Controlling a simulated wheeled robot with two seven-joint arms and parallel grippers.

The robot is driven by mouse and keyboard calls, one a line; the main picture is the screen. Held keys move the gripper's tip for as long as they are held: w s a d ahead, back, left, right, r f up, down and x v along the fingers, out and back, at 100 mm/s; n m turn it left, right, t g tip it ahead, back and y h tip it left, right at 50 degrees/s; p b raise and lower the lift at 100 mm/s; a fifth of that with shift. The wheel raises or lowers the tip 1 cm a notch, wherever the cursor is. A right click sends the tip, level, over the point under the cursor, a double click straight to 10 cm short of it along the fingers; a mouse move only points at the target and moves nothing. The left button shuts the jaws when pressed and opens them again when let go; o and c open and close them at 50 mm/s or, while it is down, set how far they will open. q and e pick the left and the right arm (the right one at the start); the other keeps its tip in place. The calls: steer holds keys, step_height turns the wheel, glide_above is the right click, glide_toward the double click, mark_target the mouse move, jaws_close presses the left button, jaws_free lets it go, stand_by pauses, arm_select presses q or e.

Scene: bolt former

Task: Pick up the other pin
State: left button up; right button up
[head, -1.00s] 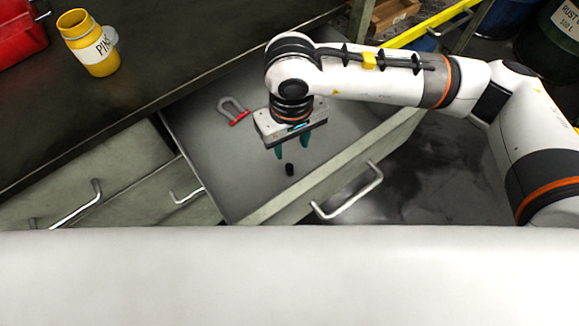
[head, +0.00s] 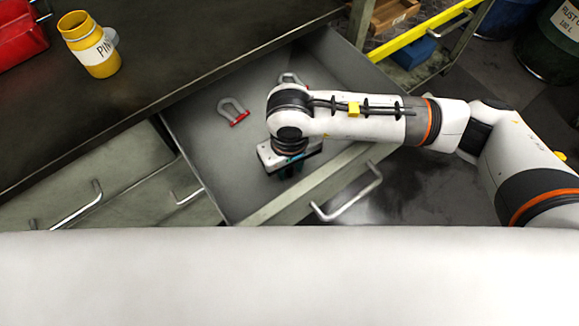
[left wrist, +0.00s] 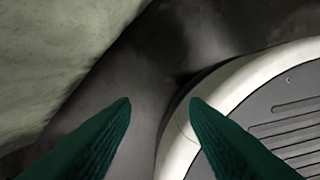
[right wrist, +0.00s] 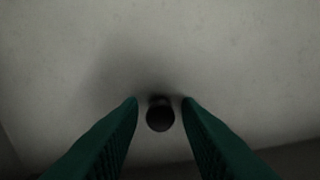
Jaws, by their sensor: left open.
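The pin (right wrist: 160,116) is a small dark round piece standing on the drawer floor, seen end-on in the right wrist view. My right gripper (right wrist: 160,101) is open around it, one green finger on each side, with a narrow gap left on both sides. In the head view my right gripper (head: 288,170) is low inside the open drawer (head: 205,155), and it hides the pin there. My left gripper (left wrist: 160,102) is open and empty in the left wrist view, with the floor and part of my white base beyond it. It is not in the head view.
Two grey shackles with red pins, one (head: 233,110) at the drawer's middle and one (head: 290,78) farther back, lie in the drawer. A yellow jar with a pin label (head: 90,45) and a red bin (head: 20,35) stand on the dark workbench (head: 150,60). The drawer's front wall (head: 300,188) is close to my right gripper.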

jaws_close()
